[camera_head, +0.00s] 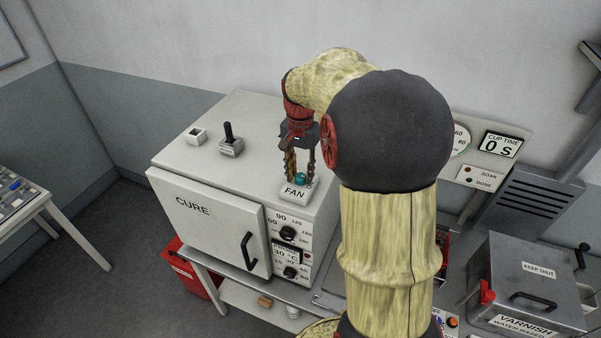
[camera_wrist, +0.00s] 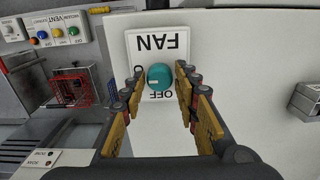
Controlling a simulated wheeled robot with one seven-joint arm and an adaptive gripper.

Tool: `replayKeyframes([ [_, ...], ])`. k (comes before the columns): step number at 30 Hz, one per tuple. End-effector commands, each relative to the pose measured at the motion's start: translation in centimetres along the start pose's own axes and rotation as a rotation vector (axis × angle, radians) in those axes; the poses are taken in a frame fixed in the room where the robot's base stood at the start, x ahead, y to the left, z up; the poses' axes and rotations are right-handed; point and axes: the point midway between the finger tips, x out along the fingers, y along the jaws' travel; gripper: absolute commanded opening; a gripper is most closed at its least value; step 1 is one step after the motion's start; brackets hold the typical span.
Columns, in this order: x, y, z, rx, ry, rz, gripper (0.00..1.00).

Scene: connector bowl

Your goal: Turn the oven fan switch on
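The fan switch is a round teal knob (camera_head: 300,178) on a white plate labelled FAN (camera_head: 294,191), on top of the oven (camera_head: 210,215) marked CURE. In the wrist view the knob (camera_wrist: 160,77) lies between my fingertips, with OFF printed beside it and another label partly hidden by a finger. A small pale mark shows on the knob; I cannot tell which setting it points to. My gripper (camera_head: 300,165) points down over the switch. In the wrist view my gripper (camera_wrist: 160,88) is open, one finger on each side of the knob, with narrow gaps visible.
A black lever switch (camera_head: 230,142) and a small white box (camera_head: 196,136) stand on the oven top to the left. The oven door is closed, with dials (camera_head: 288,233) on its right. A varnish tank (camera_head: 530,285) stands at right. The oven top around the plate is mostly clear.

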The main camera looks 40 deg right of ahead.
Motion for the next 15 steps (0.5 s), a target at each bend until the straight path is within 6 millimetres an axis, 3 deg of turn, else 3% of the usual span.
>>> replayKeyframes([
  [5,0.0,0.01,0.0,0.0,0.0,0.0,0.43],
  [15,-0.22,0.0,-0.01,-0.001,0.0,0.0,0.43],
])
